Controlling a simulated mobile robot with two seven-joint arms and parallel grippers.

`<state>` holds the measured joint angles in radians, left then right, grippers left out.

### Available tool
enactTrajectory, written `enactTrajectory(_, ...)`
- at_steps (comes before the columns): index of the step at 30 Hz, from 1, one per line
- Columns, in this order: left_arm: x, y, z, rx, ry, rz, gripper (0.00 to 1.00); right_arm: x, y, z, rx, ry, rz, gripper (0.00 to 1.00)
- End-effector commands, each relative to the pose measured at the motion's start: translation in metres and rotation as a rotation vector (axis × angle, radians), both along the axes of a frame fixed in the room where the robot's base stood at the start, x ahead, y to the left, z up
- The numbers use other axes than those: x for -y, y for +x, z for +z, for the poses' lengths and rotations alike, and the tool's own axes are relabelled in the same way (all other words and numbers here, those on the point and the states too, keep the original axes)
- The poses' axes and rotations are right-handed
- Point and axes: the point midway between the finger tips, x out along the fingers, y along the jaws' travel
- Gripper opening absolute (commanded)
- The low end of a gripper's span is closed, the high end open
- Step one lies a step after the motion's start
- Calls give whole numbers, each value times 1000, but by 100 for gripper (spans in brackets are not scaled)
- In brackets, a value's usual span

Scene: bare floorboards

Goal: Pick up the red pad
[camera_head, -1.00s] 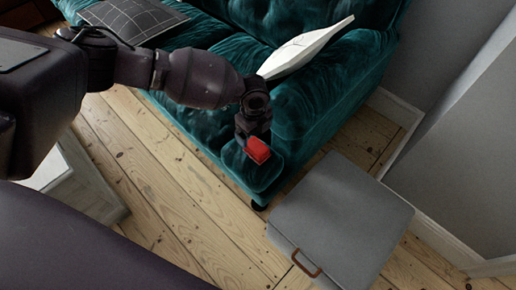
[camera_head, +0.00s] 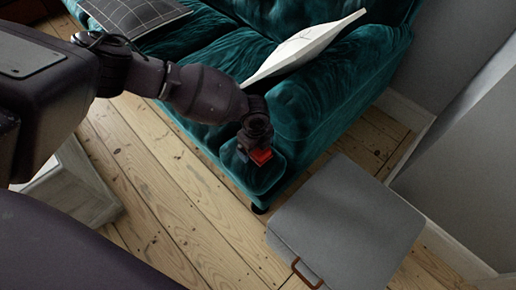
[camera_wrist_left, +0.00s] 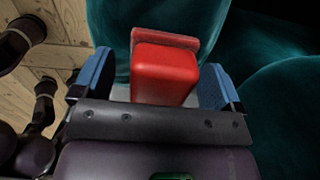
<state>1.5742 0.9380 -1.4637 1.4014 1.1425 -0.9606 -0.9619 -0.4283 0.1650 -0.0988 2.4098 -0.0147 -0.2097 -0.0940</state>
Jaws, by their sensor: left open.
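The red pad (camera_head: 261,157) is a small bright red block at the front end of the teal sofa's near arm. In the left wrist view the pad (camera_wrist_left: 165,72) sits between the two blue-tipped fingers of my left gripper (camera_wrist_left: 152,85). The fingers are apart, with a gap visible on the right side of the pad. In the head view my left gripper (camera_head: 256,148) is right over the pad and hides part of it. What the pad rests on underneath is hidden. My right gripper does not show.
The teal sofa (camera_head: 225,50) holds a white cushion (camera_head: 305,47) and a dark checked cushion (camera_head: 135,14). A grey ottoman (camera_head: 345,225) with a brown handle stands right of the sofa's front corner. A pale wooden box (camera_head: 75,195) is at lower left. Floorboards (camera_head: 165,200) between are bare.

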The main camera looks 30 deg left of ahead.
Motion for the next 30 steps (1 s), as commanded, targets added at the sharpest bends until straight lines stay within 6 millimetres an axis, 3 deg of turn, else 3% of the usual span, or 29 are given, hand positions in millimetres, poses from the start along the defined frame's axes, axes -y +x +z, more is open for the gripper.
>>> enactTrajectory(1, 0, 0, 1, 0, 0, 0, 92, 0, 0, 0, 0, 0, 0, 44)
enactTrajectory(12, 0, 0, 0, -1, 0, 0, 36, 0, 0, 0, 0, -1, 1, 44)
enactTrajectory(22, 0, 0, 8, 1, 0, 0, 36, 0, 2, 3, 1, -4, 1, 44)
enactTrajectory(26, 0, 3, 29, 7, -1, 1, 36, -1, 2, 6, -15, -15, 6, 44)
enactTrajectory(30, 0, 4, 64, 14, -2, 0, 36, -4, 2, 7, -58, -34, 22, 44)
